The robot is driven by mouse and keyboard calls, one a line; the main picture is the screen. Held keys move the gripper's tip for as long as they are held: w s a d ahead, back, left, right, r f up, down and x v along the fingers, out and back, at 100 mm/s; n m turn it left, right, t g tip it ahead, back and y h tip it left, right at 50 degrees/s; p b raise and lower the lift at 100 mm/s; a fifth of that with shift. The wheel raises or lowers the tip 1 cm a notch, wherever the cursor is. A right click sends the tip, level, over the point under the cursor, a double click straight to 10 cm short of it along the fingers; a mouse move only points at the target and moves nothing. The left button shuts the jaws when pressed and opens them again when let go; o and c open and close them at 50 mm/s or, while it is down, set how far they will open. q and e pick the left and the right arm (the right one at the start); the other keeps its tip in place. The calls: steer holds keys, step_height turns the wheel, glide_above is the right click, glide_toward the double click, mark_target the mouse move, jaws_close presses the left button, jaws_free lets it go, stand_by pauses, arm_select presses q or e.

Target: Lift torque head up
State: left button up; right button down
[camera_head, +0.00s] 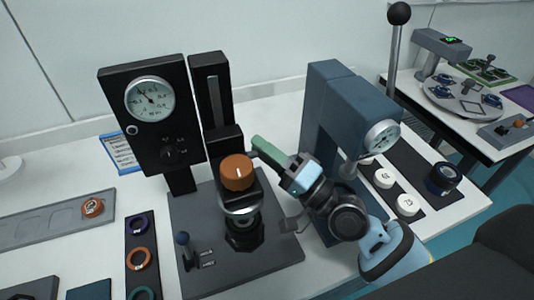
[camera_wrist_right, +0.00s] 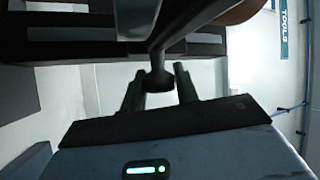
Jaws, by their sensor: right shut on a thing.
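The torque head (camera_head: 224,148) is a black carriage on an upright black column (camera_head: 212,90). An orange knob (camera_head: 237,172) sits on its front, above a metal ring and a dark round fixture (camera_head: 243,236) on the grey base plate. My right gripper (camera_head: 262,146) reaches in from the right, its green fingers beside the head's right side. In the right wrist view a black ball knob (camera_wrist_right: 158,82) on a dark arm lies between the two finger tips, and the gripper is shut on it. In the head view the fingers hide this knob. My left gripper is not in view.
A gauge panel (camera_head: 148,118) stands left of the column. A blue-grey press (camera_head: 335,100) with a tall black-ball lever (camera_head: 396,50) stands close on the right. A small lever (camera_head: 183,245) rises from the base plate's front left. Trays with coloured rings lie left.

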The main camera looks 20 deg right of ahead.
step_height(320, 180, up, 2)
steer(key=shift+p, duration=0.35)
steer(key=shift+f, duration=0.2)
steer(key=c, duration=1.1)
jaws_free()
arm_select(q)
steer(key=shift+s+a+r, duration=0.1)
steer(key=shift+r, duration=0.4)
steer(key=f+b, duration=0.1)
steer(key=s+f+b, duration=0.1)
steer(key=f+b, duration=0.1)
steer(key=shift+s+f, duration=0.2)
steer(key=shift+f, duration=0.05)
arm_select(e)
steer(key=v, duration=0.8)
